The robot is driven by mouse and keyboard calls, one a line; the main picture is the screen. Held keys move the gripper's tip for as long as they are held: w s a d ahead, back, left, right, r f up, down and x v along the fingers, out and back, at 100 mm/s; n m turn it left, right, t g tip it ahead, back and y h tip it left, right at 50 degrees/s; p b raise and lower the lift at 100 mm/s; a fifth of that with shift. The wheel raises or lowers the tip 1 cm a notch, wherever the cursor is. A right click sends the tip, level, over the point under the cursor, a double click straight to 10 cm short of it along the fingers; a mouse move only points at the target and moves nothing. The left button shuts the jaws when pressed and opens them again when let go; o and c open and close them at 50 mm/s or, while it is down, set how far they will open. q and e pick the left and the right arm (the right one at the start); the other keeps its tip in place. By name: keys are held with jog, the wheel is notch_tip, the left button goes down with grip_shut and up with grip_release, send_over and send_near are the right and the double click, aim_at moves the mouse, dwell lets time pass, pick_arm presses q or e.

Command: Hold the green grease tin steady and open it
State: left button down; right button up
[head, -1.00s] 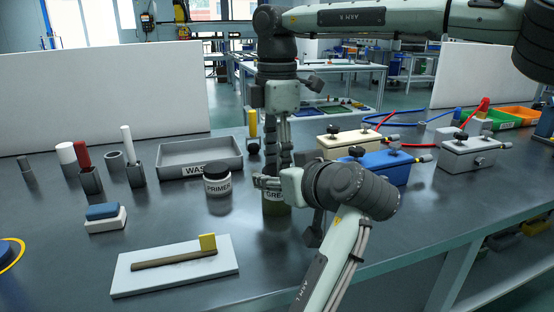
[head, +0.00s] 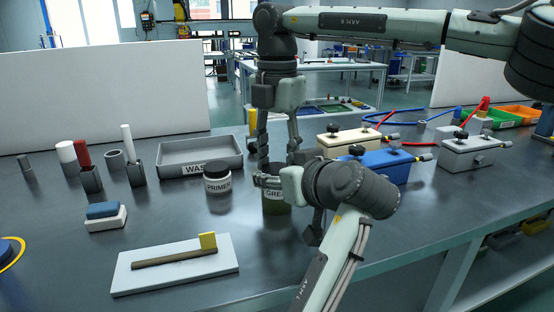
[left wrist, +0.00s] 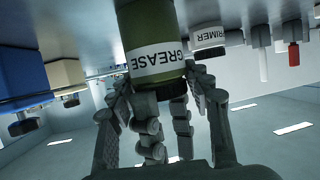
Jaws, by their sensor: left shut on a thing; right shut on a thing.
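The green grease tin (head: 277,208) stands upright on the bench, its white GREASE label partly hidden by my left gripper (head: 268,182). The left gripper is shut on its body from the front right. In the left wrist view the tin (left wrist: 150,25) appears upside down, with its dark lid (left wrist: 171,89) toward the bottom of the picture. My right gripper (head: 279,165) points straight down over the tin, one finger on each side of the top, shut on the lid. The lid is mostly hidden in the head view. I cannot tell whether it is loose.
A PRIMER jar (head: 218,181) stands close to the left of the tin. A grey WASTE tray (head: 200,150) lies behind it. A blue box (head: 385,168) and a cream box (head: 345,146) stand to the right.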

jog(key=o, duration=1.3)
notch_tip(320, 180, up, 5)
jog(key=shift+f, duration=0.1)
jog(key=shift+c, duration=0.5)
notch_tip(320, 180, up, 3)
jog(key=shift+m, duration=1.2)
jog(key=shift+f, duration=3.95)
jog(key=c, duration=1.1)
jog(key=o, duration=1.2)
